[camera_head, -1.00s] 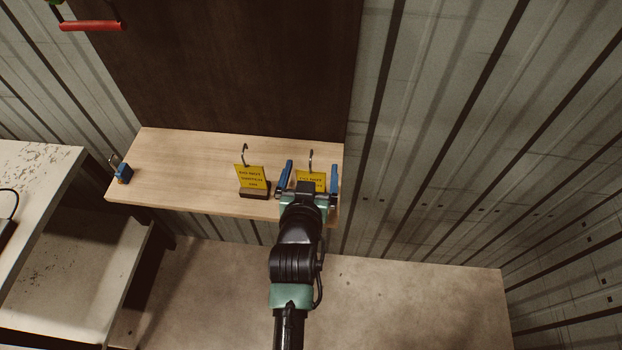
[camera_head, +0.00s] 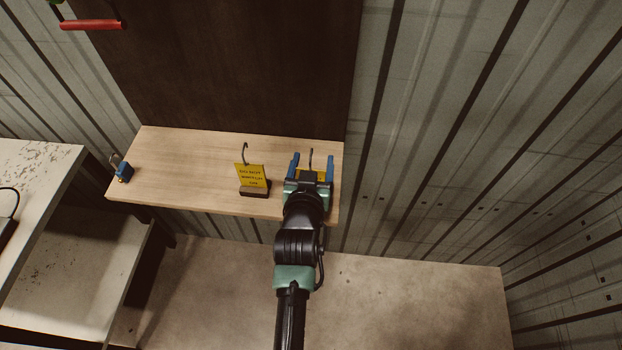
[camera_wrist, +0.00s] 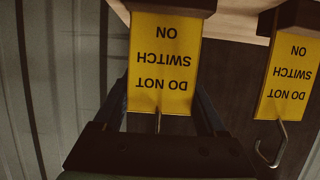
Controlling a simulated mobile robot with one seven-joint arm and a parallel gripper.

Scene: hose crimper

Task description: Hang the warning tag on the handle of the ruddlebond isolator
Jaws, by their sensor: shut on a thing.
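A yellow warning tag (camera_head: 320,176) with a metal hook on top stands near the right end of the wooden shelf, mostly hidden by my gripper (camera_head: 311,160). In the wrist view the tag (camera_wrist: 165,65) reads "DO NOT SWITCH ON" upside down, its edge in a dark block (camera_wrist: 178,5). My gripper's blue fingers are shut on this tag from both sides. A second, similar tag (camera_head: 250,175) stands in its own block to the left and also shows in the wrist view (camera_wrist: 287,85). A red handle (camera_head: 90,25) shows at the top left; no isolator name is readable.
The wooden shelf (camera_head: 180,165) is clear between the left tag and a blue padlock (camera_head: 123,172) at its left end. A dark panel (camera_head: 220,70) rises behind it. A worn pale bench (camera_head: 35,180) stands at the left. Corrugated wall (camera_head: 470,130) fills the right.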

